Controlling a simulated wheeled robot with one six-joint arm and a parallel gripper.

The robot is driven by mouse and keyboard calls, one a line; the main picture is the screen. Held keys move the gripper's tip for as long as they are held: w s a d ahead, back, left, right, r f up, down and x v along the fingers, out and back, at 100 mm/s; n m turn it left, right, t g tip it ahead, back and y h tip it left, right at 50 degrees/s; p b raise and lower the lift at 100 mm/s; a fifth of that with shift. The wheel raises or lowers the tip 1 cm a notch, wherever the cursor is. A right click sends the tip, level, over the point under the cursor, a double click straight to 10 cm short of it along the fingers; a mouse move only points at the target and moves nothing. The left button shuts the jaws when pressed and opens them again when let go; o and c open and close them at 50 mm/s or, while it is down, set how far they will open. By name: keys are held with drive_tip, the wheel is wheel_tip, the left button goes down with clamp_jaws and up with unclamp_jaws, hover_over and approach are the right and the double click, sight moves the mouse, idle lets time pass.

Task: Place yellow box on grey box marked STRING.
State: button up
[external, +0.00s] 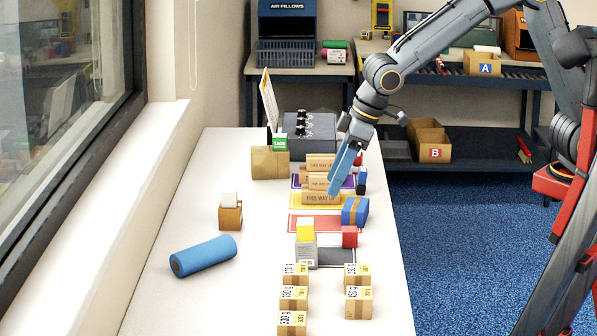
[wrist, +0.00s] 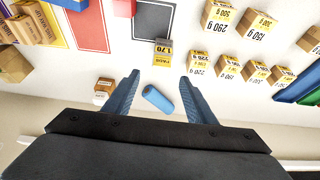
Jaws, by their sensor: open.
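A yellow box (external: 305,232) appears to sit on top of a grey box (external: 304,253) beside the dark mat. Small print shows on the grey box's front, too small to read as STRING. A yellow-and-grey stack (wrist: 162,53) also shows in the wrist view, beyond the fingertips and about midway between them. My gripper (external: 335,190) is open and empty, pointing down above the far part of the table near the brown THIS WAY UP cartons (external: 321,198). In the wrist view its two blue fingers (wrist: 160,82) are spread wide with nothing between them.
A red box (external: 349,237) and a blue box (external: 355,210) stand near the right edge. Several labelled cartons (external: 293,299) fill the near end. A blue roll (external: 204,256) and a small brown box (external: 230,216) lie left. The table (external: 185,300) is bare at near left.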

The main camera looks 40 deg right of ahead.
drive_tip(key=w+d+f+m+h, duration=0.1)
drive_tip(key=w+d+f, duration=0.15)
drive_tip(key=d, duration=0.55)
drive_tip(key=w+d+f+m, duration=0.1)
drive_tip(key=w+d+m, duration=0.15)
drive_tip(key=d, duration=0.65)
drive_tip(key=w+d+f+h, duration=0.1)
drive_tip(key=w+d, duration=0.2)
drive_tip(key=d, duration=0.5)
drive_tip(key=s+d+f+m, duration=0.1)
drive_tip(key=s+d+f, duration=0.1)
drive_tip(key=d, duration=0.7)
drive_tip(key=s+d+f+m+g, duration=0.1)
drive_tip(key=s+d+f+m, duration=0.1)
drive_tip(key=s+d, duration=0.3)
drive_tip(key=s+d+f+m+g+h, duration=0.1)
drive_tip(key=s+d, duration=0.3)
drive_tip(key=d, duration=0.8)
drive_tip(key=shift+d+f+m, duration=0.35)
drive_tip(key=shift+f+m, duration=0.15)
drive_tip(key=shift+m, duration=0.25)
